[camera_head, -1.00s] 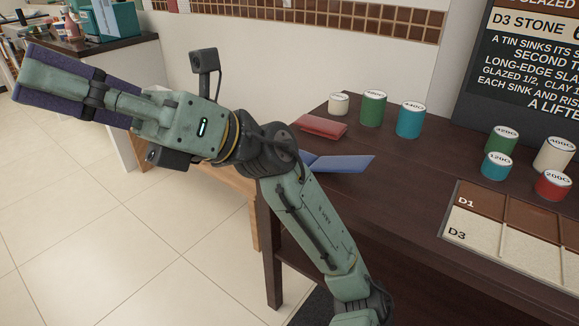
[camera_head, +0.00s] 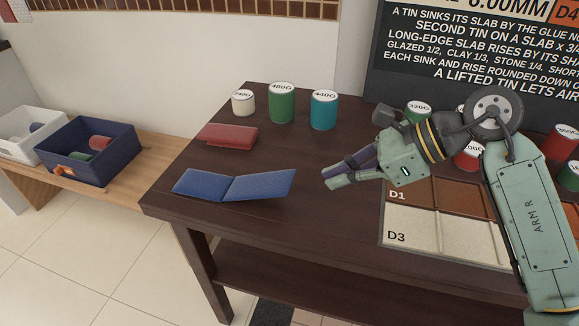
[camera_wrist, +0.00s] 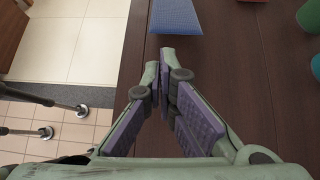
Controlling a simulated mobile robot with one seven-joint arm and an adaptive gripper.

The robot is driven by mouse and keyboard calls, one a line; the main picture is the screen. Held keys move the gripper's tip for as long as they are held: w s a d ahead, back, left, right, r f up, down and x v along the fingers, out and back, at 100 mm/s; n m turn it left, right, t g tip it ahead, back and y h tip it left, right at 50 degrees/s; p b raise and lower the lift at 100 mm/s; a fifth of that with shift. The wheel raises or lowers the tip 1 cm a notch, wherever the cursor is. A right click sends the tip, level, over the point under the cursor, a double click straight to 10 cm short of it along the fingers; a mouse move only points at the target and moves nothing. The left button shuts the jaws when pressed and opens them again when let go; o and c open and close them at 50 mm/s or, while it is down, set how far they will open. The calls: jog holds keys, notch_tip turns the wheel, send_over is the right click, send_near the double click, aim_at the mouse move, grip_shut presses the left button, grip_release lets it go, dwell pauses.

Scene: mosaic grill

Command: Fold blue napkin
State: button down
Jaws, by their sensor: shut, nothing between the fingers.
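The blue napkin (camera_head: 262,186) lies on the dark table near its front left edge, with a crease across its middle. Its left half looks flat and its right half looks slightly tilted up. Part of the blue napkin (camera_wrist: 176,16) shows at the top of the wrist view, beyond my fingertips. My gripper (camera_head: 328,178) is to the right of the napkin, above the table and apart from it. Its fingers (camera_wrist: 160,62) come together at the tips with nothing between them.
A folded red napkin (camera_head: 228,136) lies behind the blue one. White, green and teal tins (camera_head: 324,112) stand at the back. A tile tray (camera_head: 410,225) lies under my arm, with several tins behind it. A dark blue bin (camera_head: 85,150) sits on a lower bench at left.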

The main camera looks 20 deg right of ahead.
jog(key=p+x, duration=0.1)
jog(key=x, duration=0.5)
jog(key=d+f+p+x, duration=0.1)
jog(key=x, duration=0.2)
jog(key=shift+w+a+p, duration=0.15)
jog(key=shift+p, duration=0.15)
